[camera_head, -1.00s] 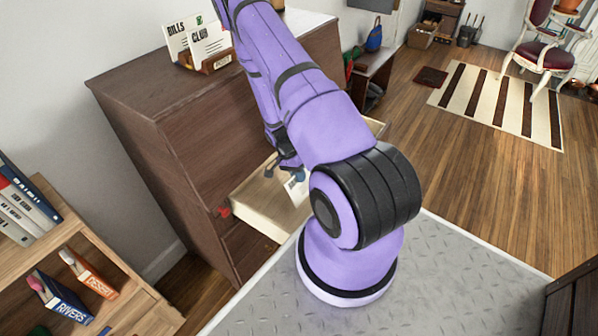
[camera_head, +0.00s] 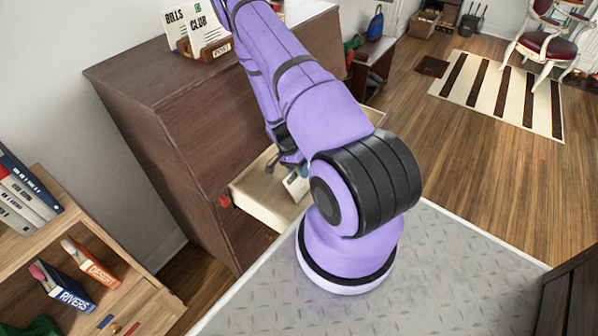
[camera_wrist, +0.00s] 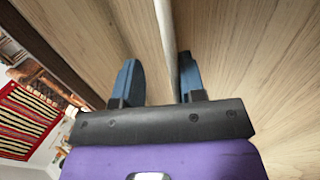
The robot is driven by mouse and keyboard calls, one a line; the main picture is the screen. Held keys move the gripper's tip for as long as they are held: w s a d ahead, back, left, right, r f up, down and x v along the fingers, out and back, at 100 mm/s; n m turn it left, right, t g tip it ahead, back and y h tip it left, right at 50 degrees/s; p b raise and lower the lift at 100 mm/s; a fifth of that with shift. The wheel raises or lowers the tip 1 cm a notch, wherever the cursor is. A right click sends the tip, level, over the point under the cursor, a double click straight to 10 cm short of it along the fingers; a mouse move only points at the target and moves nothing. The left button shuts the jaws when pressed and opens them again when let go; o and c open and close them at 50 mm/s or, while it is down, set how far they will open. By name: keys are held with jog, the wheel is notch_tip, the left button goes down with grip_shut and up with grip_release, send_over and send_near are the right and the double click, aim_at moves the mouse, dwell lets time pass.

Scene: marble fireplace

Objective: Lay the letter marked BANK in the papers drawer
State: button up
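The open drawer (camera_head: 262,206) juts from the dark wooden cabinet (camera_head: 150,110), its pale inside partly hidden by my arm. My gripper (camera_head: 287,167) is low over the drawer. A white letter (camera_head: 296,186) with dark marks, too small to read, shows at the fingers, inside the drawer's outline. In the wrist view my gripper (camera_wrist: 158,82) has its two blue fingers spread apart. A thin pale strip (camera_wrist: 164,35), seemingly the letter edge-on, runs between them, close to the right finger. Pale wood fills the view beyond.
A letter rack (camera_head: 208,52) marked POST holds BILLS and CLUB letters on the cabinet top. A bookshelf (camera_head: 75,240) with several books stands at the lower left. Open wooden floor (camera_head: 470,170) and a striped rug (camera_head: 505,95) lie to the right.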

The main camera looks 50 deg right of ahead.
jog(key=shift+r, duration=0.1)
jog(key=v, duration=1)
jog(key=shift+w+r, duration=0.15)
jog(key=shift+r, duration=0.15)
dwell(0.7)
